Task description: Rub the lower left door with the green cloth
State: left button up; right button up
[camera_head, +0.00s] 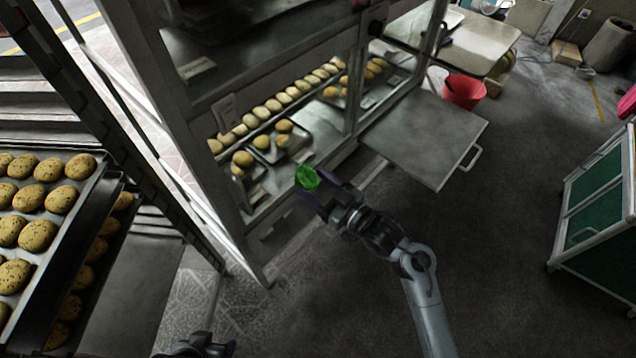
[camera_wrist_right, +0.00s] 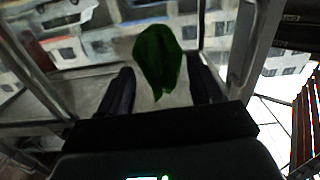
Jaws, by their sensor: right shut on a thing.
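The green cloth (camera_head: 307,177) is a small bunched piece at my right gripper (camera_head: 324,190), in front of the oven's lower left opening. In the right wrist view the cloth (camera_wrist_right: 158,62) hangs between the two dark fingers of my right gripper (camera_wrist_right: 162,88), which is shut on it. A pale flat panel shows behind the cloth there; I cannot tell whether it is the lower left door or whether the cloth touches it. In the head view the gripper and arm partly hide this area.
The lower right door (camera_head: 425,137) is folded down flat, with a bar handle (camera_head: 471,158). Buns (camera_head: 283,127) lie inside the oven. A bun rack (camera_head: 88,205) stands at left, a red bucket (camera_head: 463,91) beyond the door, and a green cart (camera_head: 597,205) at right. The middle floor is clear.

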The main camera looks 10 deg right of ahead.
jog(key=a, duration=0.1)
jog(key=b, duration=0.1)
jog(key=w+a, duration=0.1)
jog(key=shift+a+f, duration=0.25)
jog(key=shift+a, duration=0.05)
jog(key=shift+w+a+r+b, duration=0.1)
jog(key=shift+w+a+b, duration=0.15)
jog(key=shift+w+b, duration=0.55)
jog(key=shift+w+a+b, duration=0.15)
jog(key=shift+a+b, duration=0.05)
jog(key=shift+b, duration=0.1)
jog(key=shift+w+a+b, duration=0.35)
jog(key=shift+a+b, duration=0.05)
jog(key=shift+a, duration=0.25)
pick_arm(q)
jog(key=f, duration=0.1)
jog(key=a+f, duration=0.1)
jog(key=f, duration=0.2)
jog(key=shift+s+a+f, duration=0.2)
jog(key=shift+s+a, duration=0.05)
pick_arm(e)
jog(key=shift+w+r, duration=0.1)
jog(key=shift+w, duration=0.05)
pick_arm(q)
jog(key=shift+d, duration=0.1)
pick_arm(e)
jog(key=shift+w+a, duration=0.25)
jog(key=shift+w, duration=0.05)
